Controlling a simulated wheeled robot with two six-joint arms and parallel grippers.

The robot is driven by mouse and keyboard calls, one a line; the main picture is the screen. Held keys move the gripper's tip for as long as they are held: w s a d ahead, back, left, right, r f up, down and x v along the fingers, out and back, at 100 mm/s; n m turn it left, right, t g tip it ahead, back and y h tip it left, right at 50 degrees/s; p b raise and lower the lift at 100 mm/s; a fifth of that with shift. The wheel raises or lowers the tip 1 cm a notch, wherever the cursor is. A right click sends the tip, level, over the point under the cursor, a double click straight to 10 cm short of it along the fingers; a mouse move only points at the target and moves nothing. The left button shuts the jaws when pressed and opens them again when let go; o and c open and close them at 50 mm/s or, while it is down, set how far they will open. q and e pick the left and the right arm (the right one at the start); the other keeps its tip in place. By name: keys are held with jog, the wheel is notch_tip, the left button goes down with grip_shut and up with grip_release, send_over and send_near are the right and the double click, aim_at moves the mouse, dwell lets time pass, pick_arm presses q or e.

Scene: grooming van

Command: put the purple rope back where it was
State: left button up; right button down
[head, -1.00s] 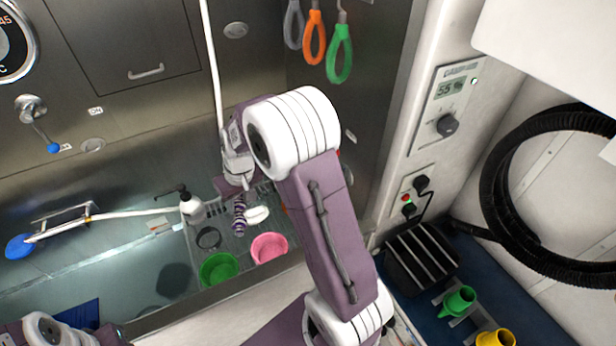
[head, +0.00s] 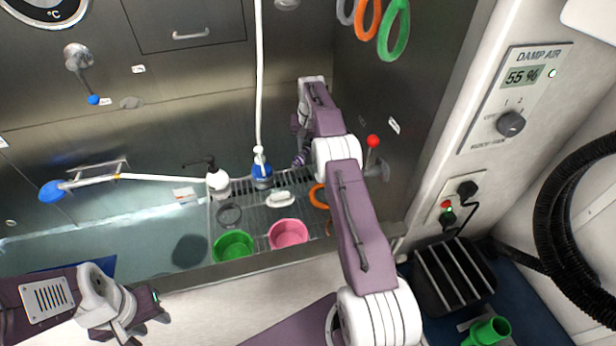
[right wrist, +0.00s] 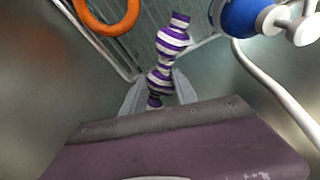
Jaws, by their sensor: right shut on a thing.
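The purple rope (right wrist: 165,62), a knotted toy with purple and white stripes, is between the fingers of my right gripper (right wrist: 158,92) in the right wrist view. My right gripper is shut on its near end, and the far end sticks out past the fingers. In the head view only a small part of the rope (head: 300,160) shows below the right gripper (head: 299,140), above the far right part of the grate (head: 250,206). My left gripper (head: 150,312) is at the lower left, far from the rope; its finger gap is unclear.
A green bowl (head: 234,246), a pink bowl (head: 289,233), a white soap-like piece (head: 280,199) and an orange ring (head: 318,196) are by the grate. A blue-headed sprayer (head: 262,171) with a white hose stands left of my right gripper. A red-knobbed lever (head: 373,142) is close to my right arm.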

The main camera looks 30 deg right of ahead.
jog(key=x, duration=0.3)
jog(key=s+b+x, duration=0.1)
jog(key=shift+w+a+f, duration=0.15)
jog(key=shift+f, duration=0.25)
jog(key=x, duration=0.3)
jog(key=s+x, duration=0.1)
jog(key=x, duration=0.1)
jog(key=shift+a+f, duration=0.1)
jog(key=shift+a, duration=0.1)
jog(key=shift+w+f, duration=0.1)
jog(key=shift+f, duration=0.05)
jog(key=c, duration=0.9)
grip_release()
jog(key=shift+f, duration=0.1)
jog(key=shift+c, duration=0.2)
jog(key=shift+r, duration=0.6)
jog(key=v, duration=1.1)
jog(key=shift+s, duration=0.2)
